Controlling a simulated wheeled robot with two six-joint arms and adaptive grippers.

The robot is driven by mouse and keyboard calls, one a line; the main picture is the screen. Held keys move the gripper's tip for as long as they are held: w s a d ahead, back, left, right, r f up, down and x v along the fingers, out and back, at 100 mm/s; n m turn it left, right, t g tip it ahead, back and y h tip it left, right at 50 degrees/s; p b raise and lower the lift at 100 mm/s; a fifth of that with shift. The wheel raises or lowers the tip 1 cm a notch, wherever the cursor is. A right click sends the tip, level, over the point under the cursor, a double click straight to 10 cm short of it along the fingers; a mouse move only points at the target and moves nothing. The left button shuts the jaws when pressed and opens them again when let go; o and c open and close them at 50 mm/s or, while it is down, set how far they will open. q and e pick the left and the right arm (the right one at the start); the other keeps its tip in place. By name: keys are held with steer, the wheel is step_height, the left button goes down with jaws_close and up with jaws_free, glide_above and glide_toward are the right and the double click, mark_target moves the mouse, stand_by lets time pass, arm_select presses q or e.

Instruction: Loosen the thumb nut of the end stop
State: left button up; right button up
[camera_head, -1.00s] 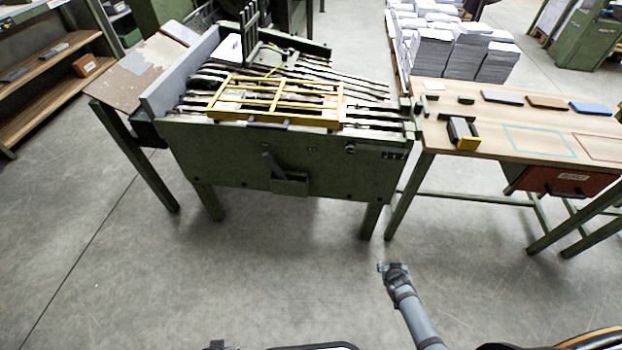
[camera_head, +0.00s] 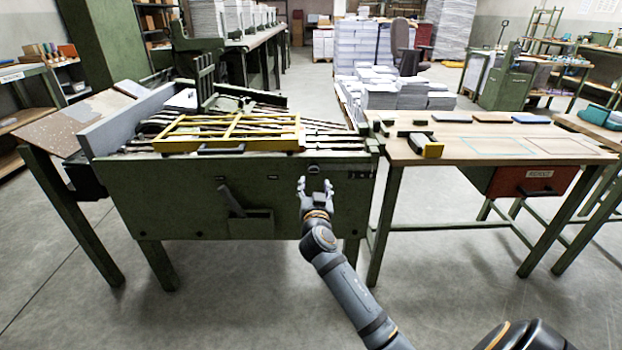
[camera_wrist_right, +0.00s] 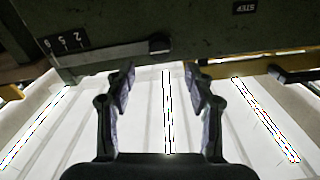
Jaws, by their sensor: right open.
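A green gathering machine (camera_head: 130,205) stands in front of me with a yellow frame (camera_head: 165,140) on its top. A small dark knob (camera_head: 313,168) is on the upper right of its front panel. It also shows in the right wrist view (camera_wrist_right: 160,45). I cannot tell for certain which part is the end stop or its thumb nut. My right gripper (camera_head: 314,183) is open and empty in front of the panel, just below the knob in the head view. In the right wrist view its two fingers (camera_wrist_right: 160,74) stand apart, with the knob beyond them. My left gripper is out of view.
A grey plate (camera_head: 110,133) rises at the machine's left end. Paper stacks (camera_head: 378,95) stand behind. The floor in front is clear.

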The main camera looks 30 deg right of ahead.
mark_target(314, 172)
steer(key=x, duration=0.5)
steer(key=shift+w+d+b, duration=0.15)
steer(key=shift+w+b, duration=0.2)
steer(key=shift+w+d, duration=0.15)
steer(key=shift+w, duration=0.05)
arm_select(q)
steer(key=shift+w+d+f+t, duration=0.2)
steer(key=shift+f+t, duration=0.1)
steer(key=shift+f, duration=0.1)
arm_select(e)
jaws_close()
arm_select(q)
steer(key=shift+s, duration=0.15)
